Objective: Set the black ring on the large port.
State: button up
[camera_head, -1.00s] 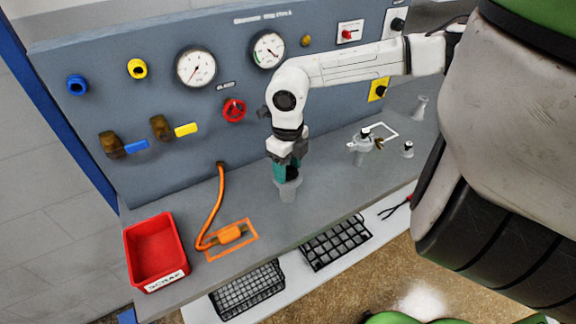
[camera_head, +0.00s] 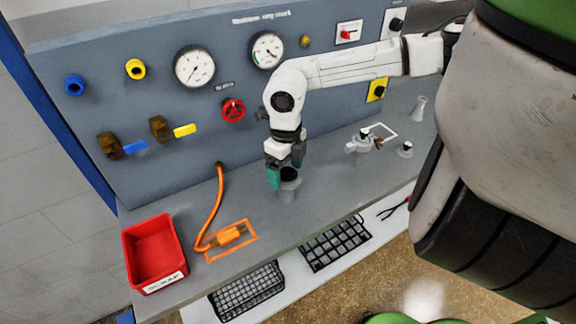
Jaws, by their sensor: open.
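The large port (camera_head: 288,191) is a short grey upright cylinder on the bench in the camera_head view. A dark round shape, seemingly the black ring (camera_head: 289,174), lies at its top; at this size I cannot tell ring from port opening, or whether it is seated flat. My gripper (camera_head: 286,172) points down over the port with its teal fingers spread apart. One finger is left of the dark top; the other is partly hidden behind it. Nothing shows held between them.
A red scrap bin (camera_head: 127,238) stands at the bench's left end. An orange cable with a plug (camera_head: 230,235) lies in an orange outline. A smaller grey fitting (camera_head: 359,146) stands to the right. Black baskets (camera_head: 247,290) sit below the front edge. The gauge panel rises behind.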

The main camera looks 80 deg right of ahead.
notch_tip(320, 180, up, 11)
jog(key=b, duration=0.1)
jog(key=shift+s+d, duration=0.2)
jog(key=shift+d, duration=0.2)
jog(key=shift+f, duration=0.1)
dwell(0.3)
